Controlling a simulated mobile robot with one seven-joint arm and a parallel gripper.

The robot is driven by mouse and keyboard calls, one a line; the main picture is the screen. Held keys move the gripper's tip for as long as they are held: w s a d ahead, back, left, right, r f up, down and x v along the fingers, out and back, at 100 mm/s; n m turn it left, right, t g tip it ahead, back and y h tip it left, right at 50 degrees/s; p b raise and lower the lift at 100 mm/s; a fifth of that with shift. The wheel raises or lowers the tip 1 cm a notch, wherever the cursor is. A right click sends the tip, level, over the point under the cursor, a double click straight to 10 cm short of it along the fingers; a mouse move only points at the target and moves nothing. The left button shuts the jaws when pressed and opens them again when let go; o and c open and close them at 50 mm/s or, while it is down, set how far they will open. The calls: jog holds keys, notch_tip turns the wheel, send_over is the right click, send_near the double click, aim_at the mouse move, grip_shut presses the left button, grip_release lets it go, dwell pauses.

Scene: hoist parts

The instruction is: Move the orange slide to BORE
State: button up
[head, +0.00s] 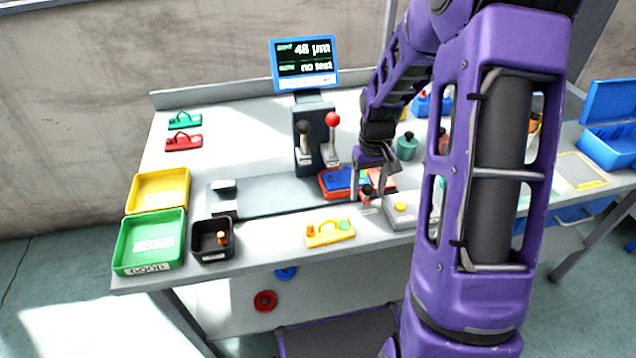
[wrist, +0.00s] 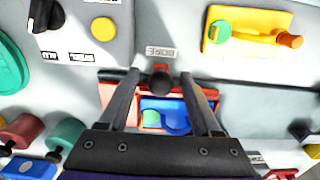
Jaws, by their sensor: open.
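The orange slide (wrist: 169,68) is a small orange-red piece topped by a round black knob (wrist: 161,84); the knob also shows in the head view (head: 367,189). The BORE label (wrist: 162,52) lies on the grey surface just beside the slide. My gripper (wrist: 160,77) is open, one finger on each side of the knob, with gaps visible. In the head view my gripper (head: 369,181) is low over the fixture. A blue insert (wrist: 170,114) in an orange-red frame shows between the fingers. My gripper hides part of the slide's track.
A grey box with a yellow button (head: 400,207) stands close to my gripper. A yellow plate (head: 330,232) lies nearby at the front. Two upright levers (head: 332,130) stand behind, below a screen (head: 305,62). Green (head: 150,240), yellow (head: 158,190) and black (head: 212,240) trays sit at left.

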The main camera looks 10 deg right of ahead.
notch_tip(320, 180, up, 9)
jog(key=p, duration=0.7)
jog(key=shift+r, duration=0.1)
notch_tip(320, 180, up, 17)
